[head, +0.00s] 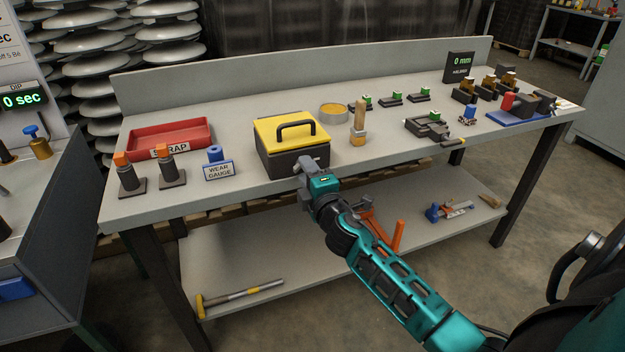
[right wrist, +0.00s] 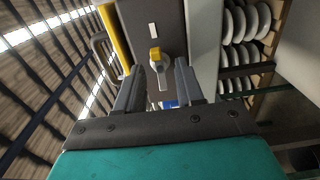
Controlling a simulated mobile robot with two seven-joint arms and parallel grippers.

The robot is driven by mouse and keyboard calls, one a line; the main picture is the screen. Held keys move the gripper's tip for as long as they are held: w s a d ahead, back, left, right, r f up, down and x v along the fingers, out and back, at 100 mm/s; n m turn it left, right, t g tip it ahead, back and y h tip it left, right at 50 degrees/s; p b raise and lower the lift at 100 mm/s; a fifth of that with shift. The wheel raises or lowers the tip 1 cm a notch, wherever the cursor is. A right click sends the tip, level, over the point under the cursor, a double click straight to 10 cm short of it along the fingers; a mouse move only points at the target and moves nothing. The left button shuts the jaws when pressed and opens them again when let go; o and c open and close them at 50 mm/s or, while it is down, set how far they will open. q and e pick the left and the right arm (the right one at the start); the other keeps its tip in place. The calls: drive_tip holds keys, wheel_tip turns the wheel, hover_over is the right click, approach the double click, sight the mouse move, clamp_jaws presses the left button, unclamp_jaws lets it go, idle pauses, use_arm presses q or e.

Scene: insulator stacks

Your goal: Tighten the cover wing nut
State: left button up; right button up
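A dark box with a yellow cover (head: 291,129) and a black handle (head: 295,126) stands at the front of the bench. In the right wrist view the cover (right wrist: 114,35) is at upper left and the box's dark face (right wrist: 168,22) fills the top middle. A small grey wing nut with a yellow part (right wrist: 157,62) shows on that face, between and just beyond my fingertips. My right gripper (head: 306,173) is at the box's front face; in the wrist view (right wrist: 160,72) its fingers are apart. Contact with the nut cannot be told. My left gripper is not in view.
On the bench (head: 230,198), a red scrap tray (head: 169,138), a wear gauge (head: 217,165) and orange-topped posts (head: 128,175) stand left of the box. A brush (head: 358,125) and a dark clamp fixture (head: 428,128) stand right.

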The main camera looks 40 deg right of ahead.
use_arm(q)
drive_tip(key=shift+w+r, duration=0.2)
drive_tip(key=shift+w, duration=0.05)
use_arm(e)
drive_tip(key=v, duration=1.2)
drive_tip(key=shift+s, duration=0.35)
drive_tip(key=shift+a, duration=0.15)
use_arm(q)
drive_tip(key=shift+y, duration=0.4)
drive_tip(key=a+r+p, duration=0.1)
drive_tip(key=p, duration=0.1)
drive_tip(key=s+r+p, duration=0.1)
drive_tip(key=p, duration=0.2)
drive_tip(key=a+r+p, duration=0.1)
drive_tip(key=p, duration=0.1)
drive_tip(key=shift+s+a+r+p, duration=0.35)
drive_tip(key=shift+p, duration=0.05)
use_arm(e)
drive_tip(key=s+a+f+m+g+y, duration=0.6)
drive_tip(key=s+a+f+m, duration=0.4)
drive_tip(key=s+a+m, duration=0.2)
drive_tip(key=shift+a+m+g, duration=0.3)
drive_tip(key=shift+a+g, duration=0.1)
drive_tip(key=shift+a, duration=0.55)
drive_tip(key=shift+f, duration=0.1)
